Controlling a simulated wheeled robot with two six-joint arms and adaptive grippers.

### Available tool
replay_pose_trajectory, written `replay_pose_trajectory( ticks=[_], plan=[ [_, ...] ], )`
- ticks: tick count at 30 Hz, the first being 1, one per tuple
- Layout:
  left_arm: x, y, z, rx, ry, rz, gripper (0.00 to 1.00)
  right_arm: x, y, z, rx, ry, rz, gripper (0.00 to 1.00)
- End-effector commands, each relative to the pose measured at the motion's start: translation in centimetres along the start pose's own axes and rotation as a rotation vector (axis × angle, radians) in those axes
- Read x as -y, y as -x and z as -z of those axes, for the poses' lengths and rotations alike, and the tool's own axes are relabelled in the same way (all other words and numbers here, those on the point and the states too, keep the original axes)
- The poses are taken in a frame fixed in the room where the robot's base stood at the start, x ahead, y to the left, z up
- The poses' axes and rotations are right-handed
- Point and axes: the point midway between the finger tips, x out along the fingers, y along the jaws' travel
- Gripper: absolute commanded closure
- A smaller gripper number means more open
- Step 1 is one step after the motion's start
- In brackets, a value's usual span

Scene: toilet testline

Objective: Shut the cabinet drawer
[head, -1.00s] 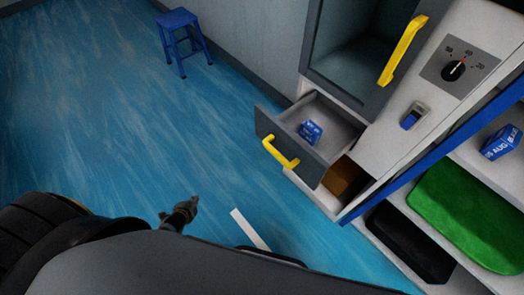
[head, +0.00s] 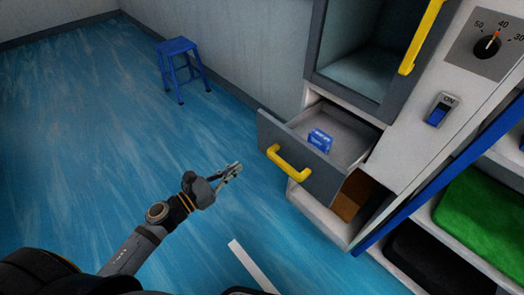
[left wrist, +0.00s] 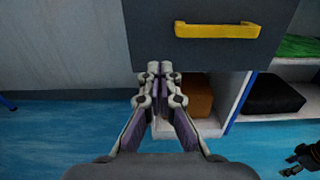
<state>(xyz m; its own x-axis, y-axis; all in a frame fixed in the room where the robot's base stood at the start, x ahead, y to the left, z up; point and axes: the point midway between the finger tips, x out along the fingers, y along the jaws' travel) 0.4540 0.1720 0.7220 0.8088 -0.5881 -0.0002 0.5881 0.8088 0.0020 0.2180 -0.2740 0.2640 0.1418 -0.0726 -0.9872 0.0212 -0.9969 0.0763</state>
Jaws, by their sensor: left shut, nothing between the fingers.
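The cabinet drawer (head: 299,163) is pulled out of the white and grey cabinet, with a dark grey front and a yellow handle (head: 289,163). A small blue box (head: 319,140) lies inside it. My left gripper (head: 236,170) is shut and empty, in front of the drawer and to its left, apart from it. In the left wrist view, my left gripper (left wrist: 160,68) points toward the lower edge of the drawer front (left wrist: 160,45), with the yellow handle (left wrist: 217,30) up and to the right.
Below the drawer is an open compartment with a brown box (head: 351,195). Above it is a compartment with a yellow-handled door (head: 420,38). Right are a dial (head: 487,46), a switch (head: 438,112) and shelves with green (head: 475,210) and black items. A blue stool (head: 180,65) stands far left; blue floor is clear.

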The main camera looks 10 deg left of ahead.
Motion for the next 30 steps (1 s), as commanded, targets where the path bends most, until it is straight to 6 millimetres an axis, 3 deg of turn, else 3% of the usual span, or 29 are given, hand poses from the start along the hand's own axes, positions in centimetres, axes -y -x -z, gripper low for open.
replay_pose_trajectory(
  ticks=[15, 21, 30],
  plan=[
    [0.0, -9.7, -0.2, 0.004, 0.006, -0.001, 1.0, -0.1, -0.1, -4.1, 0.017, 0.0, -0.001, 0.42],
    [0.0, -11.2, 0.0, 0.001, 0.003, -0.001, 1.0, -0.1, -0.2, -4.4, 0.018, 0.0, -0.001, 0.42],
    [0.0, -11.3, 0.0, 0.0, 0.002, -0.001, 1.0, -0.2, -0.3, -4.5, 0.018, 0.0, -0.001, 0.42]
  ],
)
